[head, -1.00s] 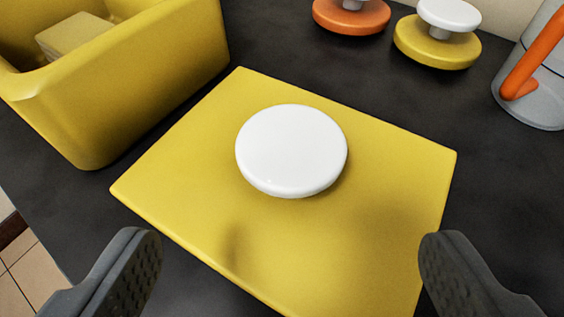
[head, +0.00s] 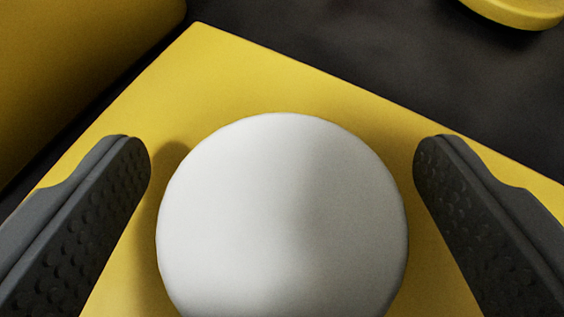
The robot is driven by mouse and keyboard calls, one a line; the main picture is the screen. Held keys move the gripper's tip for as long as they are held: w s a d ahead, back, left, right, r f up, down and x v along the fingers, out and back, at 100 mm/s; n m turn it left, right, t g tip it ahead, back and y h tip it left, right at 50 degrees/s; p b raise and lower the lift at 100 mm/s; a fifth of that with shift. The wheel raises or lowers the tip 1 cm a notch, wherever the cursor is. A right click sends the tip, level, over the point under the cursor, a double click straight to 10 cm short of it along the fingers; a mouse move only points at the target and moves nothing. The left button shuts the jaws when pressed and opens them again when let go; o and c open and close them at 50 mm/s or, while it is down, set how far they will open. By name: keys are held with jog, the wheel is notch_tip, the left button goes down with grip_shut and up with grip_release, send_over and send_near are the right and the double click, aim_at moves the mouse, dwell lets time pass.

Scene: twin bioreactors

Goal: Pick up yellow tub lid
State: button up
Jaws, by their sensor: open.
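The yellow tub lid (head: 270,75) is a flat yellow plate lying on the dark counter. A round white knob (head: 283,220) stands on its middle and fills the lower centre of the head view. My gripper (head: 282,165) is open, with one dark, studded finger on each side of the knob. A narrow gap shows between the knob and each finger. The lower edge of the knob and the near part of the lid are out of view.
The yellow tub (head: 80,70) stands on the counter to the left, close to the lid's edge. Part of a round yellow piece (head: 520,10) shows at the top right. The dark counter (head: 360,50) behind the lid is clear.

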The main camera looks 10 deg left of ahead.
jog(key=shift+w+f, duration=0.1)
jog(key=c, duration=1.1)
